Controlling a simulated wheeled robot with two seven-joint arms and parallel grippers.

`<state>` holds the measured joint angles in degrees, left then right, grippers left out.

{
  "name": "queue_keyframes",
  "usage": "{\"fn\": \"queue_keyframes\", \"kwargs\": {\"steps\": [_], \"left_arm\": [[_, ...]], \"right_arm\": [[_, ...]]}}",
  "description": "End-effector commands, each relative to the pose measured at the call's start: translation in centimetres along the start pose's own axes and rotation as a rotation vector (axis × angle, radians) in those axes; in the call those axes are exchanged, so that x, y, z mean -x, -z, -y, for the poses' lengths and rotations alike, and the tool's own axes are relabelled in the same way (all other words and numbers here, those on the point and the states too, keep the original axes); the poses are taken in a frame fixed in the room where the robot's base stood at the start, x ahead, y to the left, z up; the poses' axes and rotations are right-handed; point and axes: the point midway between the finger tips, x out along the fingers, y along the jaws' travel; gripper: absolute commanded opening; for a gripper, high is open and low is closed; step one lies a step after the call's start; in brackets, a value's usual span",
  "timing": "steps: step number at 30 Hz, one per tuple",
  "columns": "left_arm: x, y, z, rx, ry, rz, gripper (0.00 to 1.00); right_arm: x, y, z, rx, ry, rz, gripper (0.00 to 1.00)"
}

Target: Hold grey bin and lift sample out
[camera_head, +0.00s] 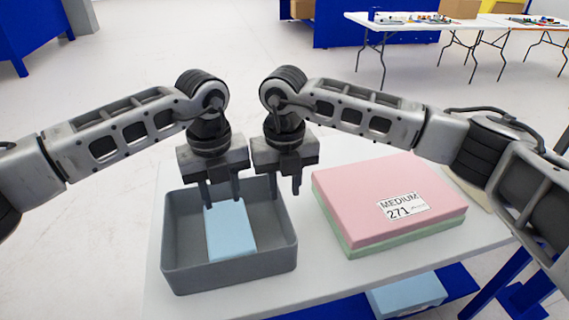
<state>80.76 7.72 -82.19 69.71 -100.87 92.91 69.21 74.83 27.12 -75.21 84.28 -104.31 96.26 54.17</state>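The grey bin (175,270) stands at the left of the white table. The light blue sample (231,232) lies inside it as a flat block. My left gripper (222,196) is open, pointing down over the bin, with its fingertips apart at the sample's far edge. I cannot tell whether they touch it. My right gripper (285,188) is open at the bin's far right corner. One finger shows over the inside of the bin and the other outside the wall. Contact with the wall cannot be made out.
A pink foam block (365,195) labelled "MEDIUM 271" lies on a green block (410,234) right of the bin, with a narrow gap between. The white table (330,285) is bare along its front. Another blue block (408,293) sits below the table edge.

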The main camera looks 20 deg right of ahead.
Motion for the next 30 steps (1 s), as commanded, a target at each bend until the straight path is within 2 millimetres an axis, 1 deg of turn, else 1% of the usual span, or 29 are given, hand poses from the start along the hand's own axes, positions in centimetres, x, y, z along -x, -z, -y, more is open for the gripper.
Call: {"fn": "queue_keyframes", "kwargs": {"steps": [1,6,9,13,18,27,28,29,30], "left_arm": [[0.0,0.0,0.0,0.0,0.0,0.0,0.36],[0.0,0.0,0.0,0.0,0.0,0.0,0.36],[0.0,0.0,0.0,0.0,0.0,0.0,0.36],[0.0,0.0,0.0,0.0,0.0,0.0,0.36],[0.0,0.0,0.0,0.0,0.0,0.0,0.36],[0.0,0.0,0.0,0.0,0.0,0.0,0.36],[0.0,0.0,0.0,0.0,0.0,0.0,0.36],[0.0,0.0,0.0,0.0,0.0,0.0,0.36],[0.0,0.0,0.0,0.0,0.0,0.0,0.36]], "right_arm": [[-1.2,0.1,0.0,0.0,0.001,-0.004,0.29],[-4.5,0.1,0.0,0.001,0.0,-0.004,0.29],[-6.3,0.1,-0.1,0.0,-0.001,-0.003,0.29],[-8.0,0.0,-0.1,0.002,-0.002,-0.002,0.29],[-9.1,0.0,-0.1,0.002,-0.002,0.0,0.29],[-9.3,0.0,-0.1,0.002,-0.002,0.0,0.29],[-9.3,0.0,-0.1,0.002,-0.002,0.0,0.26],[-9.3,0.0,-0.1,0.002,-0.002,0.0,0.18],[-9.3,0.0,-0.1,0.002,-0.002,0.0,0.07]]}}
